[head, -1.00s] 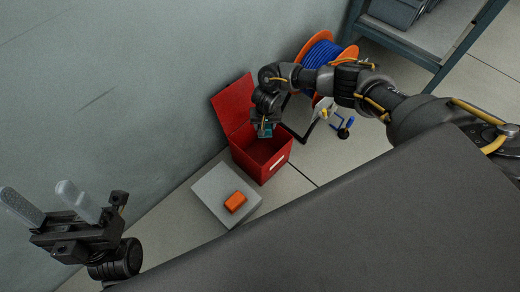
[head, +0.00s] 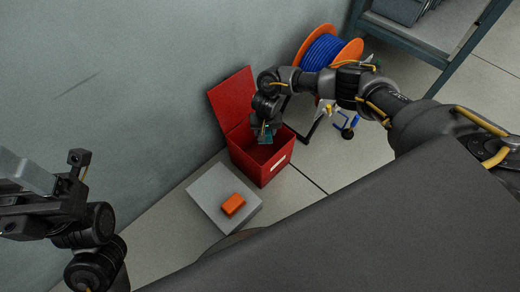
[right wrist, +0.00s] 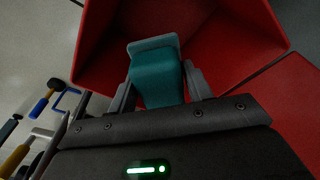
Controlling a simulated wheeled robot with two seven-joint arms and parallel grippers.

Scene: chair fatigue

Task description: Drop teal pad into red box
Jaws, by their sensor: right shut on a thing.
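The red box (head: 262,160) stands on the floor by the wall with its lid (head: 233,97) open against the wall side. My right gripper (head: 266,137) is over the box opening, pointing down. It is shut on the teal pad (right wrist: 157,77), which sits between the fingers in the right wrist view, with the red box interior (right wrist: 205,40) beyond it. The pad (head: 266,139) is small and partly hidden in the head view. My left gripper is at the left edge, partly cut off, and its fingertips are not clearly shown.
An orange block (head: 232,204) lies on a grey slab (head: 207,190) in front of the box. A blue cable spool with orange flanges (head: 322,52) and a blue-handled tool (head: 347,124) are to the right. A metal shelf (head: 425,45) stands at upper right.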

